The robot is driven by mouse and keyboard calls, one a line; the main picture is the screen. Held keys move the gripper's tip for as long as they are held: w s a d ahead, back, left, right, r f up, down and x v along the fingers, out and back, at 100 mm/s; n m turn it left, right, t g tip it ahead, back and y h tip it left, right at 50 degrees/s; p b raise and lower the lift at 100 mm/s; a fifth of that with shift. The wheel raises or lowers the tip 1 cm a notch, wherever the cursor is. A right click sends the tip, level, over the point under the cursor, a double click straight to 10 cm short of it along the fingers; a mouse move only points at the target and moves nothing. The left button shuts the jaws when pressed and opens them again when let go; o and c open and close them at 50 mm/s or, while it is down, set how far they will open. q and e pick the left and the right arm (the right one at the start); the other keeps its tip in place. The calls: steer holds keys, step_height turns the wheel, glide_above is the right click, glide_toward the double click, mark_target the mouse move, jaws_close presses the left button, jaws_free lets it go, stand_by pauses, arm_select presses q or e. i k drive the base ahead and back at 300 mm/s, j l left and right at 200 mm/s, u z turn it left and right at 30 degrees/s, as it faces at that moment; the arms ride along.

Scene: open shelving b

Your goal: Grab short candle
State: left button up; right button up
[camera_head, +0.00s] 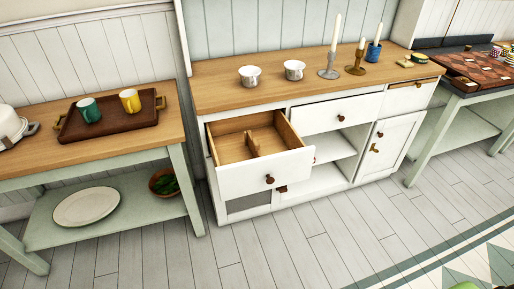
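Three white candles stand at the back right of the wooden counter (220,88). A tall candle (336,30) stands upright in a grey candlestick (328,71). A shorter candle (362,43) stands upright in a brass-brown candlestick (355,68), just right of the grey one. Another slim candle (378,32) rises at the blue cup (374,52); I cannot tell whether it is in the cup or behind it. Neither of my grippers is in view.
An open, divided drawer (266,180) juts out from the cabinet front. A side table with a brown tray (110,128) is at left.

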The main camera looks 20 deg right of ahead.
mark_target(362, 40)
steer(key=i+l+z, duration=0.45)
steer(key=l, duration=0.25)
steer(key=i+l+z, duration=0.5)
steer(key=k+l, duration=0.05)
steer(key=l, duration=0.1)
